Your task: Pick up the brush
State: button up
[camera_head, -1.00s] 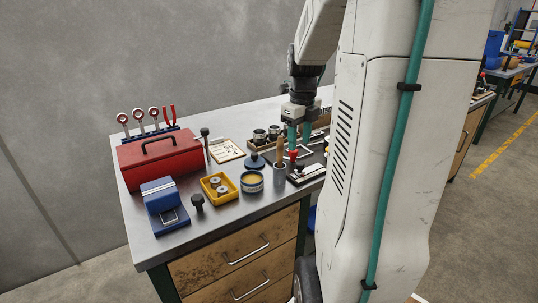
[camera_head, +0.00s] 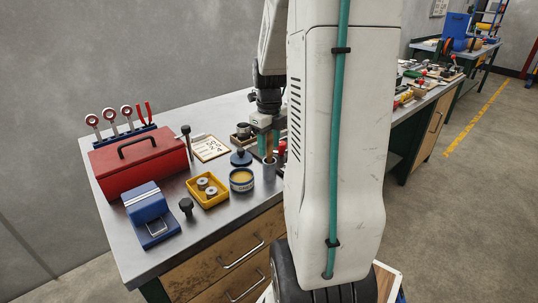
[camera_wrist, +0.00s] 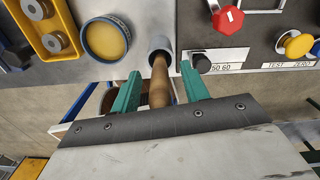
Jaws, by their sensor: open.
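The brush (camera_wrist: 159,82) stands with its brown wooden handle up in a small grey cup (camera_head: 269,171) near the table's front edge. Its lower end is hidden in the cup, which also shows in the wrist view (camera_wrist: 160,43). My gripper (camera_wrist: 160,71) is open, with one green finger on each side of the handle. Gaps show between the handle and both fingers in the wrist view. In the head view my gripper is just above the cup, partly hidden by my own body.
A round tin (camera_head: 241,180) and a yellow tray (camera_head: 207,190) stand left of the cup. In the wrist view a panel with a red knob (camera_wrist: 228,19) and a black knob (camera_wrist: 201,63) is close on the right.

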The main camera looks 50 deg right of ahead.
jog(key=shift+f, duration=0.55)
grip_shut()
jog(key=shift+r, duration=0.15)
notch_tip(320, 180, up, 10)
jog(key=shift+f, duration=0.1)
